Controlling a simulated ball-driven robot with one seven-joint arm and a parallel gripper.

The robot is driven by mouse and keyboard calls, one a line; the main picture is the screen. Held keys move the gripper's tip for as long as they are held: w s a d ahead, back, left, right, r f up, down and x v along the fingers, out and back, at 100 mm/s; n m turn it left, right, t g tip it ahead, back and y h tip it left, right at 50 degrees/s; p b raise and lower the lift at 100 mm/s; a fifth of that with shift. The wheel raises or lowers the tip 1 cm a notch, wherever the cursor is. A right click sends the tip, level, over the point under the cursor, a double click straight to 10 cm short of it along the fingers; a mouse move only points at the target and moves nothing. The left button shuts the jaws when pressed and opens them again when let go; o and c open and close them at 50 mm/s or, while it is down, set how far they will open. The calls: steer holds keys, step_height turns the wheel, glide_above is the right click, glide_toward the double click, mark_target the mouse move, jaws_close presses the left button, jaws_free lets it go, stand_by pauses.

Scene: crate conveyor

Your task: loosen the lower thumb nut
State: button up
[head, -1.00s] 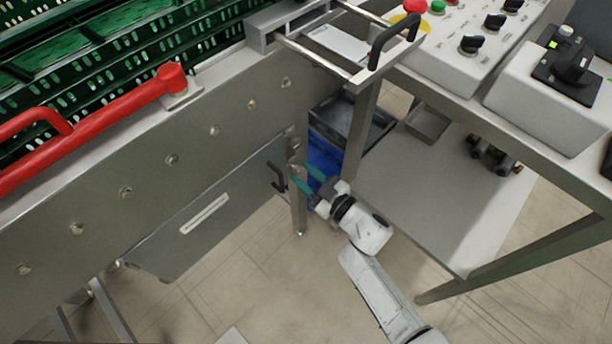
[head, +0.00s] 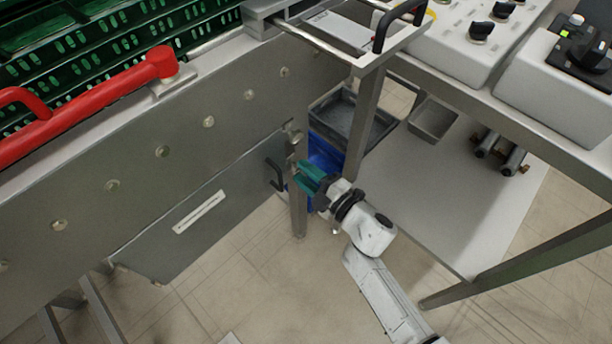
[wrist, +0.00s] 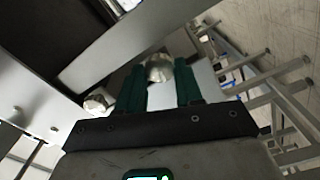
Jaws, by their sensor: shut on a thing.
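My gripper (head: 308,178) reaches the upper part of the metal post (head: 298,208) beside the hinged panel. In the wrist view its teal fingers (wrist: 161,82) stand on either side of a rounded metal thumb nut (wrist: 160,68) and are shut on it. It appears to be the lower nut, since in the head view the gripper sits below a metal fitting (head: 293,138) at the post's top. In the head view the fingers hide the gripped nut. A second metal knob (wrist: 98,101) shows left of the fingers in the wrist view, apart from them.
The grey panel (head: 165,238) with a black handle (head: 274,174) is just left of the gripper. A blue bin (head: 325,155) and a grey tray (head: 345,112) lie behind it. A table frame and shelf (head: 425,205) stand to the right. Open floor lies in front.

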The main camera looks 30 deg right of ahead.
steer(key=shift+n+b, duration=0.35)
steer(key=shift+n, duration=0.75)
steer(key=o, duration=1)
steer(key=shift+o, duration=0.2)
steer(key=p+v, duration=0.1)
steer(key=v, duration=0.9)
steer(key=shift+s+d, duration=0.15)
steer(key=shift+s, duration=0.25)
